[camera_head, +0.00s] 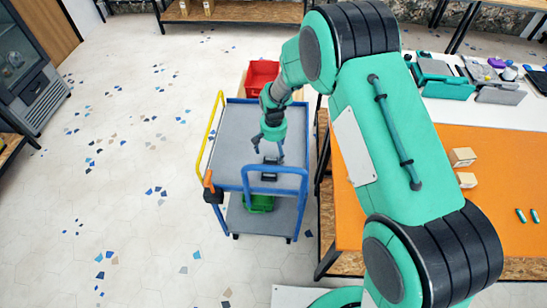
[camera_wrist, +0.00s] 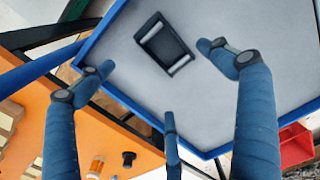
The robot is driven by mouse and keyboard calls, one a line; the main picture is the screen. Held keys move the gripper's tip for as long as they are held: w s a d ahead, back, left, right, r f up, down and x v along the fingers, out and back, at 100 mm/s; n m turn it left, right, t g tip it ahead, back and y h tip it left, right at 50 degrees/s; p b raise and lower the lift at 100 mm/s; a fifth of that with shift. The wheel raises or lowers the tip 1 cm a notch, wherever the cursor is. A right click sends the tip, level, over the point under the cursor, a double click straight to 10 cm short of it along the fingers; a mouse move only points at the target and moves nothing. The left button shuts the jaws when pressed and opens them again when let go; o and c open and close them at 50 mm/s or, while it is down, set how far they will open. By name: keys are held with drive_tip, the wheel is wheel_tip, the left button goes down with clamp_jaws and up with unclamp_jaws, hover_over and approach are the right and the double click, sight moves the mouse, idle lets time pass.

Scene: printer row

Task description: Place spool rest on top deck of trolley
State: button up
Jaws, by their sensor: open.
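The trolley (camera_head: 232,135) has a blue frame and a grey top deck. The spool rest (camera_head: 271,161) is a small dark frame on the top deck, near the front rail. In the wrist view, the spool rest (camera_wrist: 166,45) shows two pale bars and lies on the grey deck (camera_wrist: 250,25) near its blue edge. My gripper (camera_head: 268,148) is over the deck with its fingers spread, close to the spool rest. In the wrist view, my gripper (camera_wrist: 155,80) has nothing between its fingers, and the spool rest lies beyond them, apart from them.
A red bin (camera_head: 263,73) stands behind the trolley. A green crate (camera_head: 258,203) is on its lower shelf. An orange-topped table (camera_head: 500,205) with small boxes (camera_head: 463,157) stands close at the right. Open tiled floor (camera_head: 120,180) lies to the left.

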drive_tip(key=shift+r, duration=0.95)
drive_tip(key=s+d+r+t, duration=0.1)
drive_tip(key=s+d+r, duration=0.3)
drive_tip(key=r, duration=0.7)
drive_tip(key=s+d+r+t, duration=0.1)
drive_tip(key=s+d+r, duration=0.1)
drive_tip(key=d+r, duration=0.6)
drive_tip(key=s+d+r+t, duration=0.1)
drive_tip(key=s+d+r, duration=0.2)
drive_tip(key=r, duration=1)
drive_tip(key=s+d+r+t, duration=0.1)
drive_tip(key=s+d+r, duration=0.2)
drive_tip(key=s, duration=0.6)
drive_tip(key=s+d+r, duration=0.4)
drive_tip(key=s+d, duration=0.1)
drive_tip(key=s, duration=0.3)
drive_tip(key=s+d+r+t, duration=0.1)
drive_tip(key=s+d+r, duration=0.3)
drive_tip(key=s, duration=0.5)
drive_tip(key=shift+s+r+t, duration=0.15)
drive_tip(key=shift+s+t, duration=0.15)
drive_tip(key=shift+s, duration=0.05)
